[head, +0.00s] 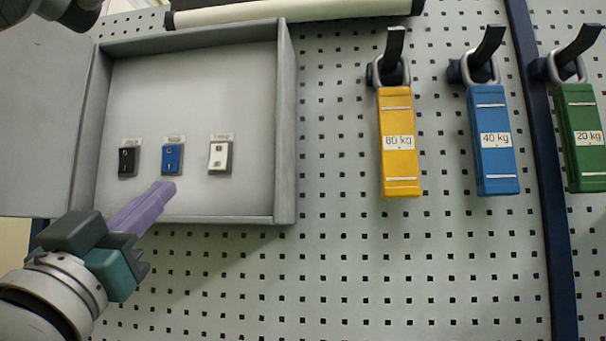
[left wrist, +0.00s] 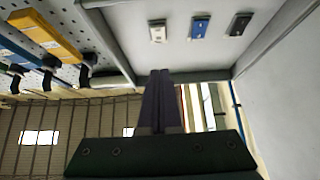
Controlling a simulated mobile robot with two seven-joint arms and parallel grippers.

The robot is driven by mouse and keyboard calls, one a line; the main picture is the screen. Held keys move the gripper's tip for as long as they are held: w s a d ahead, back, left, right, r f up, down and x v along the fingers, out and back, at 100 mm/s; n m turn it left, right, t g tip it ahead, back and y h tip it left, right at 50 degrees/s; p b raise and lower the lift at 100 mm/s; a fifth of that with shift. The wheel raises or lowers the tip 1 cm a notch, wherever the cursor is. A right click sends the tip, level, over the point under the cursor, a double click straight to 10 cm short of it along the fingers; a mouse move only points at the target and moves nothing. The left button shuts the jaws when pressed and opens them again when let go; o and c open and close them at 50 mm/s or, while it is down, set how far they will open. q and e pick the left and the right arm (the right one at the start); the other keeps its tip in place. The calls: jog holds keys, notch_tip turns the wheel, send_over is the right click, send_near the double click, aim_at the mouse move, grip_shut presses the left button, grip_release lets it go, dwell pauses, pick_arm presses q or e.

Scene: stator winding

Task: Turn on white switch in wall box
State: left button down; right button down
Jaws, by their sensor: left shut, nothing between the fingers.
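The open grey wall box (head: 285,120) holds three rocker switches in a row on its back panel. The white switch (head: 220,156) is the rightmost, the blue switch (head: 172,159) is in the middle and the black switch (head: 128,161) is at the left. In the left wrist view the white switch (left wrist: 157,31) appears at the left of the row. My left gripper (head: 168,188), with purple fingers, is shut and empty. Its tips are in front of the box's lower part, below the blue switch and to the lower left of the white one. It appears apart from all switches.
The box door (head: 45,125) stands open at the left. The perforated wall panel (head: 340,260) carries a yellow 80 kg block (head: 399,165), a blue 40 kg block (head: 493,165) and a green 20 kg block (head: 583,160) on hooks, right of the box.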

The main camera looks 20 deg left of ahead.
aim_at(217, 159)
pick_arm(q)
jog(key=shift+w+f+p+x, duration=0.35)
jog(key=shift+p+x, duration=0.85)
jog(key=shift+x, duration=0.95)
jog(key=shift+w+f+p+x, duration=0.2)
jog(key=shift+f+p+x, duration=0.2)
jog(key=shift+p+x, duration=1.25)
jog(key=shift+w+f+p+x, duration=0.35)
jog(key=shift+p+x, duration=0.4)
jog(key=shift+x, duration=1.85)
jog(key=shift+a, duration=0.1)
